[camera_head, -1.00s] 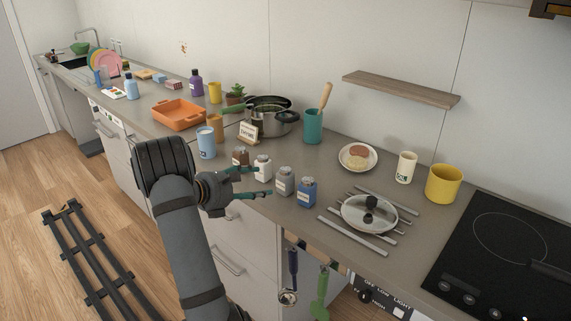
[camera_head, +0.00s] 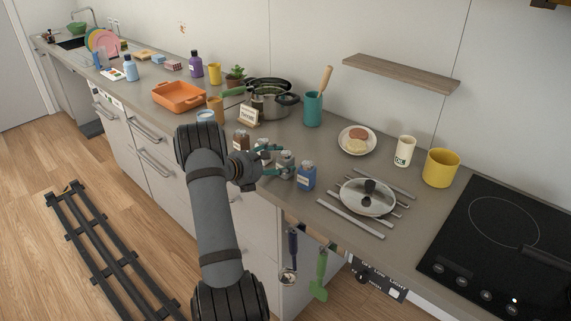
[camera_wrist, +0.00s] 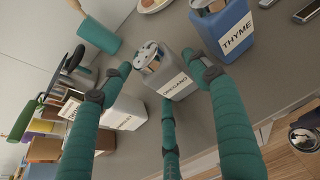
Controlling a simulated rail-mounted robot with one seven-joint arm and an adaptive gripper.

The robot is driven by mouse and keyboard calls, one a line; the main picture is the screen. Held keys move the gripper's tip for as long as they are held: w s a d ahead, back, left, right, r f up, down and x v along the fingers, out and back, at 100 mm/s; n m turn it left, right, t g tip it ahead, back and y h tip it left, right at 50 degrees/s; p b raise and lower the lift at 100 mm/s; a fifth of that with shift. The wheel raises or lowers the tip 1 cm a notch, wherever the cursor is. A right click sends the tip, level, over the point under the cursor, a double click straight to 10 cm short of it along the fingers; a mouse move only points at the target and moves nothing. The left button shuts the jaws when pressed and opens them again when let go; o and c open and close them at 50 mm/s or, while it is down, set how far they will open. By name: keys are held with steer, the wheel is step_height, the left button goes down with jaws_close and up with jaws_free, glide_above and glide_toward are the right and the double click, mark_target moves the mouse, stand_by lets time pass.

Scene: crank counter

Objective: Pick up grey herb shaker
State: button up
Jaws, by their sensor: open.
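The grey herb shaker (camera_head: 286,158) stands upright near the counter's front edge, between a white shaker (camera_head: 263,147) and a blue shaker (camera_head: 306,177). In the wrist view the grey shaker (camera_wrist: 172,78) shows an OREGANO label and a metallic top. My gripper (camera_head: 275,159) is open, with its teal fingers reaching toward the grey shaker from the left. In the wrist view my gripper (camera_wrist: 160,78) has fingertips on both sides of the grey shaker and a third finger below it. I cannot tell whether any finger touches it. Fingers partly hide it in the head view.
The blue THYME shaker (camera_wrist: 224,28) is close by the right finger, and the white shaker (camera_wrist: 125,112) is by the left finger. A brown shaker (camera_head: 241,141) stands further left. A lidded pan (camera_head: 367,197) on a rack is to the right. A teal utensil holder (camera_head: 313,109) stands behind.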

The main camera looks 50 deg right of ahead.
steer(key=shift+c, duration=0.4)
steer(key=c, duration=0.9)
